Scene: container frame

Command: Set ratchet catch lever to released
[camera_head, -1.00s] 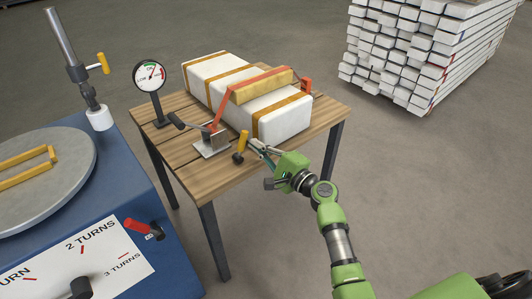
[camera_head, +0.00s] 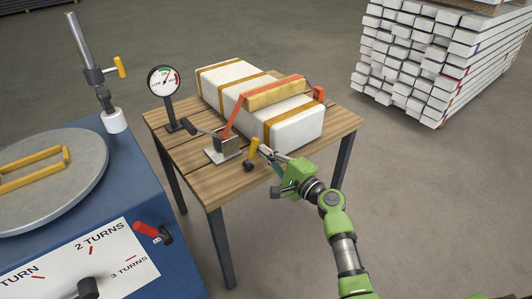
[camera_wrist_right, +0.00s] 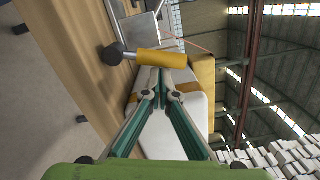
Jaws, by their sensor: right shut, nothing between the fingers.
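A yellow-handled lever (camera_head: 252,148) with a dark round base stands at the front of the grey ratchet block (camera_head: 227,145), on the wooden table. It looks like the catch lever; I see no label on it. In the wrist view its yellow handle (camera_wrist_right: 158,58) lies across the picture just beyond my fingertips. My right gripper (camera_head: 265,152) is shut and empty, right beside the handle on its right; I cannot tell if it touches. Its fingertips meet in the wrist view (camera_wrist_right: 165,82). My left gripper is not in view.
A black-handled lever (camera_head: 200,132) sticks out left of the ratchet. A red strap (camera_head: 237,118) crosses a white bundle (camera_head: 297,128) with a yellow corner piece. A gauge (camera_head: 163,82) stands behind left. A blue turntable machine (camera_head: 172,262) is at left, stacked boards (camera_head: 430,65) at back right.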

